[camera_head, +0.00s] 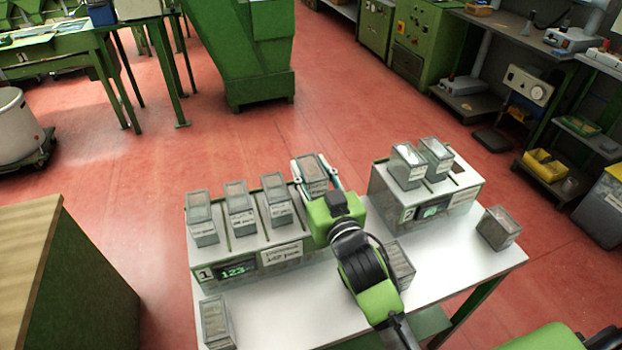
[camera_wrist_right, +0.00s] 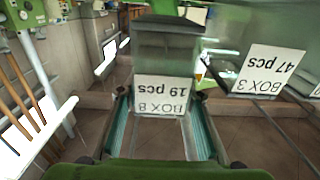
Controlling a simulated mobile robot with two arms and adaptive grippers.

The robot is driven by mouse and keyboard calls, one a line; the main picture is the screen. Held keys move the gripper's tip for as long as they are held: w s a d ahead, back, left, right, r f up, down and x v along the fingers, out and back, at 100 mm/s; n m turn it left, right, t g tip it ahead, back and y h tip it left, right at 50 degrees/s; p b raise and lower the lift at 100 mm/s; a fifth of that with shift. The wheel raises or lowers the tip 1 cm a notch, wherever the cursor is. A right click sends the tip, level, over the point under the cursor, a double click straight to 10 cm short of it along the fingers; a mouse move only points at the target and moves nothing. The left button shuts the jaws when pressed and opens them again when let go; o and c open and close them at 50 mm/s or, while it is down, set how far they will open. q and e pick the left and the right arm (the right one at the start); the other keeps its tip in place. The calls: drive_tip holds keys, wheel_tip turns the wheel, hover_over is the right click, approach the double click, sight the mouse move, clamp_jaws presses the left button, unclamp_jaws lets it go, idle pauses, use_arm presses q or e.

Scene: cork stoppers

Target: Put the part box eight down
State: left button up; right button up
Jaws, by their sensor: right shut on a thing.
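Part box eight (camera_head: 313,172) is a small grey, clear-sided box; its label reads "BOX 8, 19 pcs", upside down in the wrist view (camera_wrist_right: 161,95). My right gripper (camera_head: 317,182) is shut on it, one finger on each side. The box is at the right end of the row on scale 1 (camera_head: 290,254). Its top looks a little higher than the other boxes; I cannot tell whether its bottom touches the scale. Box 3 (camera_head: 277,198) stands beside it and shows large in the wrist view (camera_wrist_right: 268,72). My left gripper is not in view.
Two more boxes (camera_head: 240,210) (camera_head: 202,218) stand left on scale 1. Scale 2 (camera_head: 458,197) holds two boxes (camera_head: 407,166) (camera_head: 436,157). Loose boxes (camera_head: 498,228) (camera_head: 215,322) stand on the white table (camera_head: 290,315); another (camera_head: 402,265) is partly behind my right arm.

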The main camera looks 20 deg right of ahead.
wheel_tip(320, 180, down, 2)
drive_tip(key=shift+f, duration=0.4)
drive_tip(key=shift+f, duration=0.1)
drive_tip(key=shift+f, duration=0.15)
drive_tip(key=o, duration=0.8)
drive_tip(key=shift+o, duration=0.2)
drive_tip(key=shift+s, duration=0.1)
